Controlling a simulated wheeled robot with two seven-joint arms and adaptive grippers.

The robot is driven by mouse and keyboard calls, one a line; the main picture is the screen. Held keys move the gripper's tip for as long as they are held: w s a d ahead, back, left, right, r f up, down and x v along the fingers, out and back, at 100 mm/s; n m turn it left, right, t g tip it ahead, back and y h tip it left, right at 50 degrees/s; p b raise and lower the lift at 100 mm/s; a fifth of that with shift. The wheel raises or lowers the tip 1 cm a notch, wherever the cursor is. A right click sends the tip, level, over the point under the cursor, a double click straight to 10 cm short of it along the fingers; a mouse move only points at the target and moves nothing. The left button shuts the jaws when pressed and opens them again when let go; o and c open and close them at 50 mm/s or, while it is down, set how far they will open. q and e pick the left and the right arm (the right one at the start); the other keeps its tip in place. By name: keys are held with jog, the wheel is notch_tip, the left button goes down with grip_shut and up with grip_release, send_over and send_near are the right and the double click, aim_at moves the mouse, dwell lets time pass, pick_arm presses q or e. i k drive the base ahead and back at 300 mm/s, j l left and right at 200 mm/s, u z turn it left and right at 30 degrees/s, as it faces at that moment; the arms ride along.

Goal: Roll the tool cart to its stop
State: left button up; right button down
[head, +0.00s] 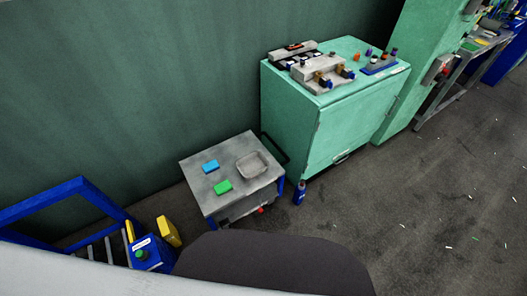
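The tool cart (227,196) has a grey top and blue legs and stands in the middle of the head view, close to the dark green wall. A blue block (211,166), a green block (223,187) and a shallow grey tray (252,165) are on its top. A dark bar that looks like a handle (274,148) shows at its right end, beside the green cabinet. I cannot make out a stop. Neither of my grippers is in view.
The green cabinet (345,130) carries fixtures and small coloured parts. A blue frame (85,200), a blue canister (146,254) and a yellow item (168,231) are at lower left. Open floor (430,210) lies right.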

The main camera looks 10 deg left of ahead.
aim_at(222, 212)
jog(key=i+l+u, duration=0.45)
jog(key=l, duration=0.35)
jog(key=i+l+u, duration=0.1)
jog(key=l+u, duration=0.35)
jog(key=l, duration=0.35)
jog(key=l+u, duration=0.45)
jog(key=l, duration=0.45)
jog(key=l+u, duration=0.45)
jog(key=l, duration=0.5)
jog(key=k, duration=0.05)
